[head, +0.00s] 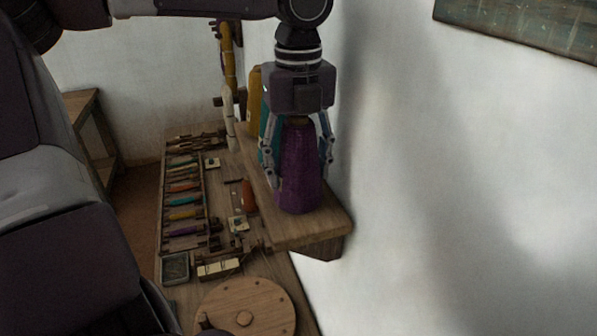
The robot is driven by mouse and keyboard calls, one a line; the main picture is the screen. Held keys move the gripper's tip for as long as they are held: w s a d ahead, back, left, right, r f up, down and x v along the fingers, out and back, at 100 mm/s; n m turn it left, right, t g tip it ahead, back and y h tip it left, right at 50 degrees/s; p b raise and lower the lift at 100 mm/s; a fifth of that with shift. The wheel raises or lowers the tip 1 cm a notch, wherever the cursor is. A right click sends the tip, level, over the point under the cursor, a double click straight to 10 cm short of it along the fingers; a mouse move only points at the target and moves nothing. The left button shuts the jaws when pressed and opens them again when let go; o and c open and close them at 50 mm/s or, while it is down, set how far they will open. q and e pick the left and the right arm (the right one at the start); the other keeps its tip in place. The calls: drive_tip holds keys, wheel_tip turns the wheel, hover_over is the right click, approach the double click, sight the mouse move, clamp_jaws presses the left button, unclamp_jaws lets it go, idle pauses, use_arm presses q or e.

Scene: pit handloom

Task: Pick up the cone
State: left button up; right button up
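A purple cone (300,185) stands upright over the near end of a wooden shelf along the white wall. My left gripper (299,172) points down over it, one finger on each side. The fingers are partly closed and appear to press against the cone's sides. The cone's top is hidden beneath the gripper's palm. I cannot tell whether its base rests on the shelf or is just clear of it. My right gripper is not in view.
A teal cone (267,139) and a yellow cone (255,92) stand behind on the shelf (298,232). Below left is a bench with a rack of coloured tools (183,199), small items and a round wooden disc (245,308). The wall is close on the right.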

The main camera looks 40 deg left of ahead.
use_arm(q)
drive_tip(key=shift+c, duration=1)
